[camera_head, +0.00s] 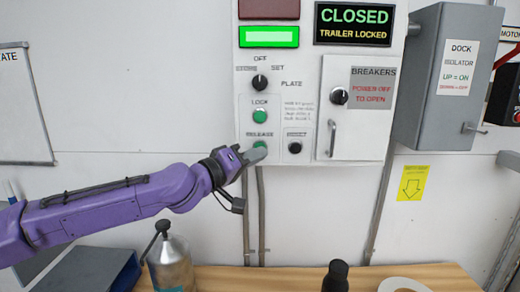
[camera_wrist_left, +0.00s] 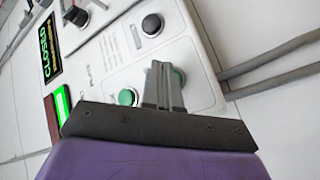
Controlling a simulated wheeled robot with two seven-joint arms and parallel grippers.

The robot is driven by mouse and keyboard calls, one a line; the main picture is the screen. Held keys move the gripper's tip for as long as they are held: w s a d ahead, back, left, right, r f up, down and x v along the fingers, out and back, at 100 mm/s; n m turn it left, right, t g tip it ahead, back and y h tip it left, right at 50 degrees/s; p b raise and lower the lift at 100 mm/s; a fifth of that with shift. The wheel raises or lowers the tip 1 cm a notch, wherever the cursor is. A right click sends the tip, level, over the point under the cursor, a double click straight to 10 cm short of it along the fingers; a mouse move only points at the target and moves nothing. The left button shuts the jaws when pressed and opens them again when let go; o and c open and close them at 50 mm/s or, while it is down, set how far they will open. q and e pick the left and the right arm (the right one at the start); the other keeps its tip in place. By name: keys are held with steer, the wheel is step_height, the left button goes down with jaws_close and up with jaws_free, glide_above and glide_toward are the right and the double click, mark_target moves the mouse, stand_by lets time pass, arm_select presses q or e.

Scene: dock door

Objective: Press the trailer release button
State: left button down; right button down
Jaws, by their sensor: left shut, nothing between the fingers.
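The green release button (camera_head: 260,145) is on the white control panel (camera_head: 273,80), below the green lock button (camera_head: 260,116). My left gripper (camera_head: 262,154) is shut and empty, with its fingertips at the lower edge of the release button. In the left wrist view the shut fingers (camera_wrist_left: 160,72) partly cover the release button (camera_wrist_left: 179,77), and the lock button (camera_wrist_left: 127,97) is clear beside them. I cannot tell whether the fingertips touch the button. The sign (camera_head: 353,24) reads CLOSED, TRAILER LOCKED. My right gripper is not in view.
A black button (camera_head: 295,147) sits right of the release button. The breaker box (camera_head: 355,110) and grey dock isolator (camera_head: 445,75) are further right. A metal bottle (camera_head: 170,265), a dark bottle (camera_head: 336,277) and a tape roll (camera_head: 404,285) stand on the wooden table below.

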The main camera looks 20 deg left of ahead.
arm_select(q)
steer(key=shift+w, duration=0.1)
steer(key=shift+w+a, duration=0.15)
steer(key=shift+w, duration=0.2)
steer(key=shift+w+a, duration=0.1)
steer(key=shift+w, duration=0.25)
stand_by(0.6)
stand_by(0.4)
steer(key=shift+s+d, duration=0.2)
steer(key=shift+s, duration=0.6)
steer(key=s, duration=0.2)
steer(key=s+d, duration=0.1)
steer(key=s, duration=0.1)
steer(key=shift+s+d+p, duration=0.2)
steer(key=shift+s+p, duration=0.15)
steer(key=shift+s, duration=0.05)
